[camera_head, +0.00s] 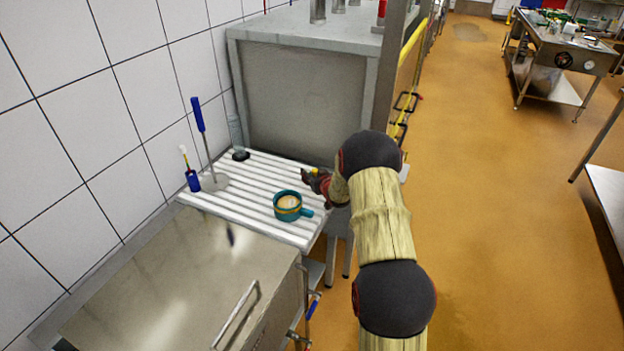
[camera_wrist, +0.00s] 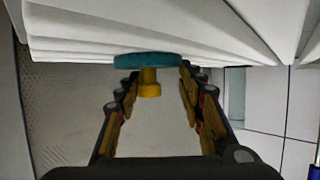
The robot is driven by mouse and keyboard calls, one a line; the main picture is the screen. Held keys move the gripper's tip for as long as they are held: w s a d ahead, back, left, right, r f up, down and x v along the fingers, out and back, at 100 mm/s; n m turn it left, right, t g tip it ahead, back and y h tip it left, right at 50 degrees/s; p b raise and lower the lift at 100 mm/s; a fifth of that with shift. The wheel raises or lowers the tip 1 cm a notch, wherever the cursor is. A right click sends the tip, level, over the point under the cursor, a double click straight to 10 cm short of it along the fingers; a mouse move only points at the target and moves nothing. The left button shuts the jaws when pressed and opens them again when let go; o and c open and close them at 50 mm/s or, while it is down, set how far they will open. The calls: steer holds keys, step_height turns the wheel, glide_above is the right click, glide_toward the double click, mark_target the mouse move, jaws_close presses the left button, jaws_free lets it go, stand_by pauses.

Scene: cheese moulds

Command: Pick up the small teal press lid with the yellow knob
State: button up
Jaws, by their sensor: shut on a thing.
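The small teal press lid (camera_wrist: 148,60) shows in the wrist view as a flat disc with a yellow knob (camera_wrist: 150,84). It lies against or very close to the white slatted board (camera_wrist: 70,30); I cannot tell if it touches. My gripper (camera_wrist: 157,76) has its fingertips at both sides of the lid and is shut on it, with the knob between the fingers. In the head view my gripper (camera_head: 313,180) is at the right edge of the slatted board (camera_head: 262,176), and it mostly hides the lid there.
A teal cup-like mould (camera_head: 288,206) with a handle stands just left of my gripper. A blue-handled tool (camera_head: 200,125), a small blue holder (camera_head: 193,181) and a clear bottle (camera_head: 237,135) stand farther left.

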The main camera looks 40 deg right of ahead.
steer(key=c, duration=0.5)
steer(key=shift+r, duration=0.15)
steer(key=shift+r, duration=0.3)
steer(key=r, duration=0.1)
steer(key=r+p, duration=0.1)
steer(key=r, duration=0.1)
steer(key=shift+s+a+r+p, duration=0.2)
steer(key=shift+s+p, duration=0.05)
steer(key=shift+p, duration=0.15)
steer(key=s+a+r+p, duration=0.1)
steer(key=s+a+r, duration=0.1)
steer(key=s+r, duration=0.1)
steer(key=s+a+r+p, duration=0.1)
steer(key=s+a+r, duration=0.1)
steer(key=s+a, duration=0.1)
steer(key=s+a+r+p, duration=0.1)
steer(key=s+a+r, duration=0.2)
steer(key=s, duration=0.1)
steer(key=shift+s+a+r, duration=0.1)
steer(key=shift+s+r, duration=0.15)
steer(key=shift+r, duration=0.1)
